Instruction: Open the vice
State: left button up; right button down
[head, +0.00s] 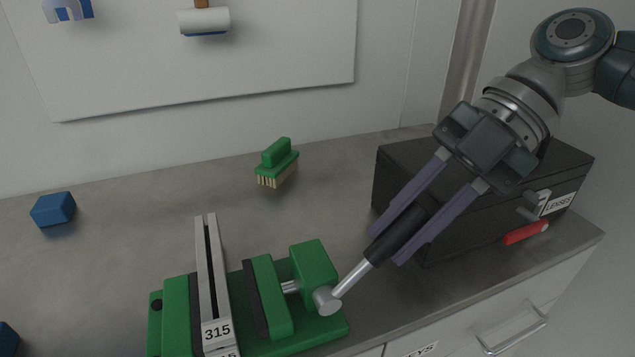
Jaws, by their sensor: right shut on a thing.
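The green vice (316,267) stands on the grey worktop near its front edge. Its handle is a silver rod with a black grip (398,235), tilted up to the right from the screw's silver end. My right gripper (386,246) comes in from the upper right and its two purple fingers are shut on the black grip. A metal piece with two long bars and a label reading 315 (216,331) stands in the vice at the left jaw. A gap shows between this piece and the dark-faced right jaw (268,297). My left gripper is not in view.
A black box labelled LENSES (405,167) stands behind my right gripper. A red-handled item (526,233) lies at its front. A green brush (277,163) and a blue block (53,209) sit farther back. Drawers (512,334) are below the front edge. The worktop's middle is clear.

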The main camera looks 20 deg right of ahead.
jog(key=shift+d+f, duration=0.1)
dwell(0.4)
jog(key=c, duration=0.7)
grip_release()
jog(key=b+v, duration=0.2)
jog(key=v, duration=0.8)
jog(key=shift+f, duration=0.1)
